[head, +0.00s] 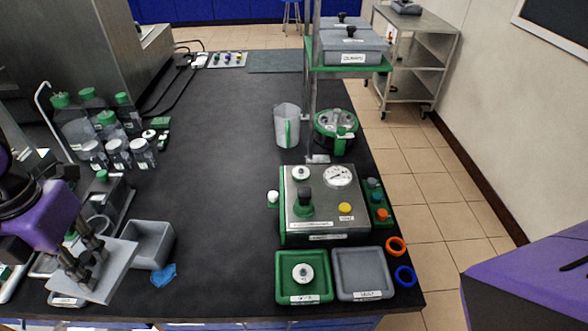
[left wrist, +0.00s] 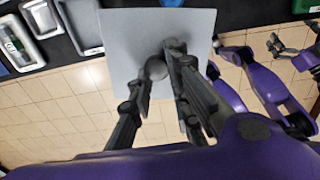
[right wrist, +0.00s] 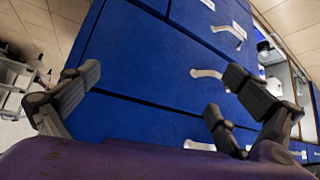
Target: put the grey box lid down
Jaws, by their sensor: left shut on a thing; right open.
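The grey box lid (head: 113,274) is a flat light-grey square plate with a round knob. My left gripper (head: 88,262) is shut on its knob and holds it at the front left of the bench, tilted in the head view. The lid (left wrist: 120,32) also shows in the left wrist view, with the fingers of my left gripper (left wrist: 162,72) at the knob. An open grey box (head: 150,246) stands just behind and right of the lid. My right gripper (right wrist: 165,95) is open and empty, facing blue drawers in the right wrist view.
A blue crumpled piece (head: 163,274) lies in front of the grey box. A green tray (head: 283,291) and a grey tray (head: 378,253) sit at the front right, below a machine with a gauge (head: 325,210). Bottles (head: 75,125) crowd the left. The bench middle (head: 215,200) is clear.

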